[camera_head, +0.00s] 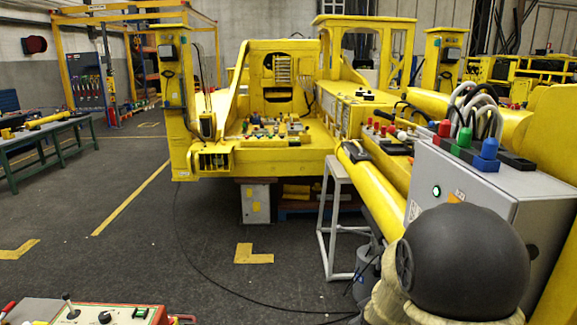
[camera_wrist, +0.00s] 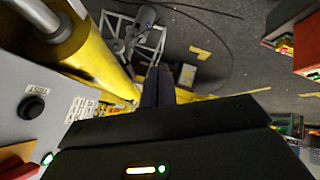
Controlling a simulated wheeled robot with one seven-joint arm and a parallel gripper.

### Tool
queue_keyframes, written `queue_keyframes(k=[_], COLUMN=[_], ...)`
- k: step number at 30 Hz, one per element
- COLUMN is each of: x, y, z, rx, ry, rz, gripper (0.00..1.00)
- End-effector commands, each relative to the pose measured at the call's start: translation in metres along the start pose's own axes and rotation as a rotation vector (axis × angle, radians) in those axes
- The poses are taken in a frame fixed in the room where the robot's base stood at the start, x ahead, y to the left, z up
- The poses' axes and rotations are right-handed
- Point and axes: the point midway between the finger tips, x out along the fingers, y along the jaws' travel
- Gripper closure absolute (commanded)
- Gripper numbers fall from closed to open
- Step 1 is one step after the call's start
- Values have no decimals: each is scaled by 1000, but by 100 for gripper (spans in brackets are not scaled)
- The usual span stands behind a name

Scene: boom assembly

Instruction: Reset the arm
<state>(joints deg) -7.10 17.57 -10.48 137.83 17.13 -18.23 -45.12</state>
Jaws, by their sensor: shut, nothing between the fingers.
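My gripper (camera_wrist: 158,82) shows in the wrist view as dark narrow fingers beyond the black wrist housing, close together with nothing seen between them. It points down past the side of the yellow machine toward the floor. In the head view a dark grey rounded arm joint of mine fills the lower right, in front of the grey control box (camera_head: 465,195). My gripper itself does not show in the head view.
The grey box carries red, green and blue connectors (camera_head: 464,137). The yellow boom machine (camera_head: 290,160) stands behind it. A white stand (camera_head: 327,215) is near the box. A control panel (camera_head: 85,314) is at lower left. Open floor (camera_head: 140,250) lies left of centre.

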Motion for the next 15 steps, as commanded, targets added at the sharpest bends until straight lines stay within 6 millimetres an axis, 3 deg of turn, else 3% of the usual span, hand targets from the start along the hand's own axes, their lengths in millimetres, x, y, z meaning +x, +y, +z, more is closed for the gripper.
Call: queue_keyframes(k=[3, 9, 15], x=[-27, -78, -110], y=[-30, -70, -84], z=[20, 66, 97], rx=[142, 342, 440], ry=[-78, -289, -440], rz=[-135, -272, -287], gripper=[100, 100, 100])
